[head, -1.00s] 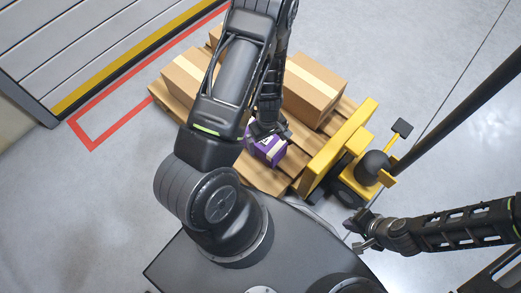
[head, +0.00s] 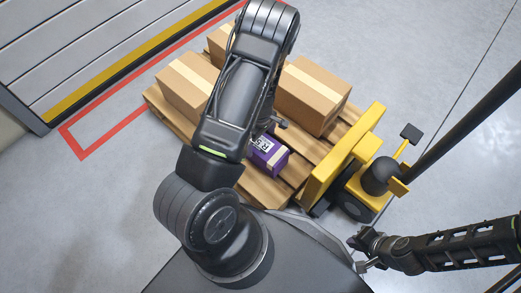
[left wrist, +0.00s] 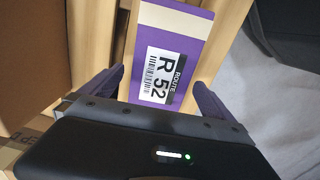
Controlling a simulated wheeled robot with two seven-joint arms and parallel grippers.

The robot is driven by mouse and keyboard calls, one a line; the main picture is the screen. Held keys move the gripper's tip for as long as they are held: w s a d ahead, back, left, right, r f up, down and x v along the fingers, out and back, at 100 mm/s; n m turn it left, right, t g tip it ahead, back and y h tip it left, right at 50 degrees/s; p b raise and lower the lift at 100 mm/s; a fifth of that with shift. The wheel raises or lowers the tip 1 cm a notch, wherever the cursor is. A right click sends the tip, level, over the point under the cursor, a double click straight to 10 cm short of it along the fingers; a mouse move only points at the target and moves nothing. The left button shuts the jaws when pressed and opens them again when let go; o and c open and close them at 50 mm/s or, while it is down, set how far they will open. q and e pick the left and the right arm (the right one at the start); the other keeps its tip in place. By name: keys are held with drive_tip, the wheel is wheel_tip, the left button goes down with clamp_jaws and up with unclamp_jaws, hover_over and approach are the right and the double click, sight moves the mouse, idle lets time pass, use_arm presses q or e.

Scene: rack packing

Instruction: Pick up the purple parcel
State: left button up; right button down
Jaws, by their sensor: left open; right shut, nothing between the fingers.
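The purple parcel (head: 267,157) sits on the wooden pallet (head: 257,187), near its front edge. In the left wrist view the parcel (left wrist: 185,60) shows a white "ROUTE R 52" label and a cream strip. My left gripper (head: 272,127) is mostly hidden behind its own arm at the parcel's far side in the head view. In the left wrist view its two fingers (left wrist: 160,95) are spread, one on each side of the parcel's near part. I cannot tell whether they touch it. My right gripper (head: 362,246) is shut and empty, away to the right.
Cardboard boxes stand on the pallet: one right of my left arm (head: 312,95), one left (head: 187,84) and one behind (head: 217,42). A yellow pallet truck (head: 340,155) stands at the pallet's right end. The grey floor (head: 450,150) beyond is clear.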

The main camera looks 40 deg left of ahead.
use_arm(q)
drive_tip(key=shift+f, duration=0.25)
wheel_tip(320, 180, down, 5)
drive_tip(key=b, duration=0.2)
drive_tip(key=shift+d+b, duration=0.1)
drive_tip(key=shift+b, duration=0.3)
drive_tip(key=shift+c, duration=0.2)
drive_tip(key=c, duration=1.9)
wheel_tip(320, 180, up, 10)
drive_tip(key=p, duration=0.4)
drive_tip(key=shift+f, duration=0.25)
drive_tip(key=shift+r+p, duration=0.3)
